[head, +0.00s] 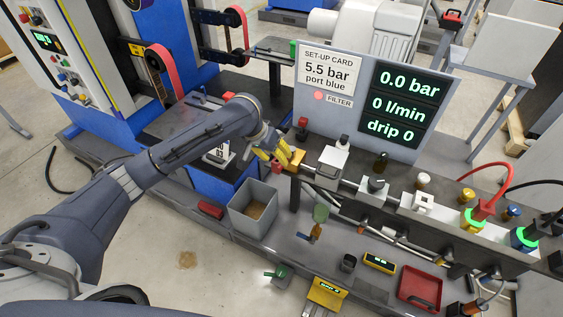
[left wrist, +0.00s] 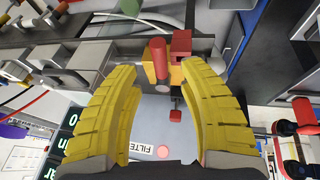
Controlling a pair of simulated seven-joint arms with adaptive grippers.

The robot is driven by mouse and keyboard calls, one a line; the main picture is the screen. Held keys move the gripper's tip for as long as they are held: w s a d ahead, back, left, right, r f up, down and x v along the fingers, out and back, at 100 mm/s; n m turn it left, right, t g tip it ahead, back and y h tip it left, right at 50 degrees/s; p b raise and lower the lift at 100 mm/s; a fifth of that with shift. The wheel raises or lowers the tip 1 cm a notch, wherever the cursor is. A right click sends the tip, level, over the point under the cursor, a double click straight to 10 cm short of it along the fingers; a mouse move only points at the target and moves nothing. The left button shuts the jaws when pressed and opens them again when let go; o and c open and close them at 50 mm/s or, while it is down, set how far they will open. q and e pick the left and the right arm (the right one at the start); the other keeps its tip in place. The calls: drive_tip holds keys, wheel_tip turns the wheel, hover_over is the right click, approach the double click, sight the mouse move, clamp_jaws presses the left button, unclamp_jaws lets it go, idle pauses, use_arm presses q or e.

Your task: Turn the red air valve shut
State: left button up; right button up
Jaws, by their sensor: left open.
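The red air valve handle shows between my left fingers in the left wrist view (left wrist: 159,58), beside a red block (left wrist: 181,42) and in front of a yellow body (left wrist: 177,74). In the head view its red part (head: 277,167) sits at the left end of the fixture's rail, partly hidden by my gripper. My left gripper (head: 283,154) is open. Its yellow fingers (left wrist: 160,75) stand on either side of the handle with gaps visible; I see no clear contact. My right gripper is in neither view.
A panel behind the rail (head: 350,127) reads 0.0 bar, 0 l/min and drip 0. A set-up card (head: 328,70) reads 5.5 bar, port blue. A grey open bin (head: 253,210) stands just below my gripper. A red tray (head: 420,290) and small parts lie on the bench.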

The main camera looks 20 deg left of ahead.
use_arm(q)
drive_tip(key=shift+x, duration=2.5)
drive_tip(key=shift+c, duration=0.2)
clamp_jaws()
